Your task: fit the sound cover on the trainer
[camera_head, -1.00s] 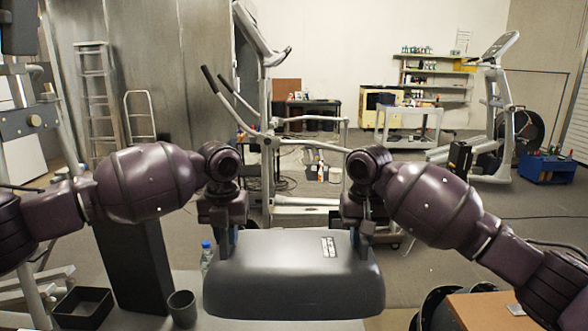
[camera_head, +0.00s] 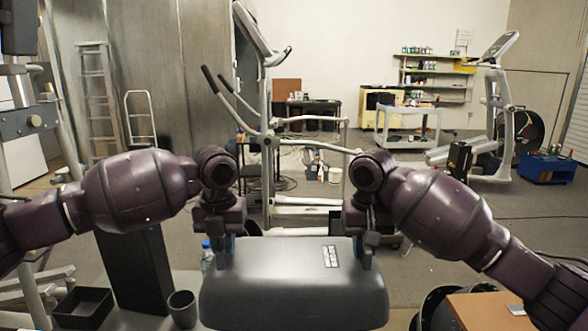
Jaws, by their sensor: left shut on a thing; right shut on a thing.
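The sound cover (camera_head: 290,290) is a dark grey, rounded shell with a small white label near its top right. It hangs level, close in front of me at the bottom middle of the head view. My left gripper (camera_head: 222,250) is shut on its upper left edge. My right gripper (camera_head: 363,254) is shut on its upper right edge. The fingertips are partly hidden behind the cover and wrists. An elliptical trainer (camera_head: 268,140) stands beyond the cover, with its console post and handlebars upright. The cover and my grippers hide part of its lower frame.
A grey surface at lower left holds a black tray (camera_head: 82,308), a dark cup (camera_head: 182,308) and a blue-capped bottle (camera_head: 206,256). A cardboard-brown box top (camera_head: 490,312) is at lower right. Another trainer (camera_head: 497,120) stands at back right. Open floor lies right of the middle.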

